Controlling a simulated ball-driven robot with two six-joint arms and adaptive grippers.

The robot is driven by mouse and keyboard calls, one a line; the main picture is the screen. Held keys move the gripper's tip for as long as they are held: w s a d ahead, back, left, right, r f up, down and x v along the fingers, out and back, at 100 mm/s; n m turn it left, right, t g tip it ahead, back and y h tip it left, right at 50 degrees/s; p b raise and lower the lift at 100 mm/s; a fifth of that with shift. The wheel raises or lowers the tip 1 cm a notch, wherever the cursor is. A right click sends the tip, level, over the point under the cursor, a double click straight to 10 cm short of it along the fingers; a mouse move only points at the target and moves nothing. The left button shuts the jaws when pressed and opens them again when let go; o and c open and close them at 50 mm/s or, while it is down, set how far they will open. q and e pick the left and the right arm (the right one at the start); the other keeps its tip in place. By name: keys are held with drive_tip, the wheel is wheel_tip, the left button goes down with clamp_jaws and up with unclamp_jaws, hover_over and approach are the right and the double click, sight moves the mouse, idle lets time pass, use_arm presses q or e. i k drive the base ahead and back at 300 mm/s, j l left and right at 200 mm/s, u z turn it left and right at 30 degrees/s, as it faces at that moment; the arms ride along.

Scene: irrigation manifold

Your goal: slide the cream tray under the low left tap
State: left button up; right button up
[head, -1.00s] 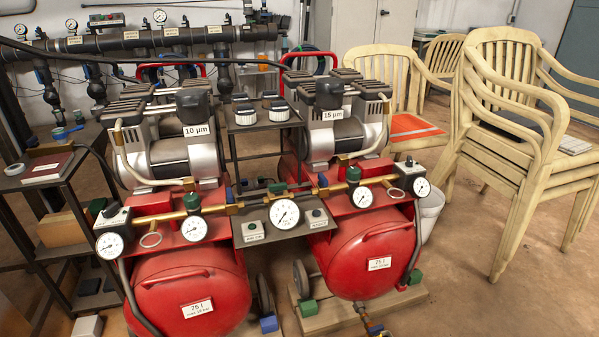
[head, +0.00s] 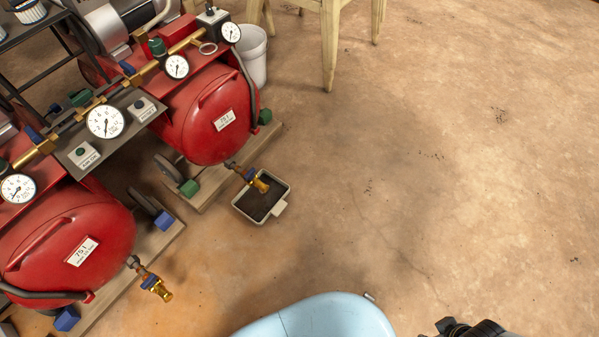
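The cream tray (head: 280,209), with a dark inside and a small tab on its right edge, lies on the floor in front of the right red tank. The low right tap (head: 260,184), brass with a blue handle, reaches over the tray. The low left tap (head: 153,284), also brass with a blue handle, sticks out from the left tank over bare floor, left of and nearer than the tray. A black part of my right gripper (head: 463,327) shows at the bottom edge, well apart from the tray; its fingers cannot be made out. My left gripper is out of view.
The left red tank (head: 62,235) and right red tank (head: 208,122) stand on wooden bases with blue and green blocks. A white bucket (head: 253,60) and cream chair legs (head: 330,50) are behind. The floor (head: 430,170) to the right is clear.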

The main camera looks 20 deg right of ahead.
sight(256, 207)
drive_tip(key=z, duration=0.3)
drive_tip(key=i+l+u, duration=0.45)
drive_tip(key=l, duration=0.3)
drive_tip(key=i+l+u, duration=0.25)
drive_tip(key=l, duration=0.2)
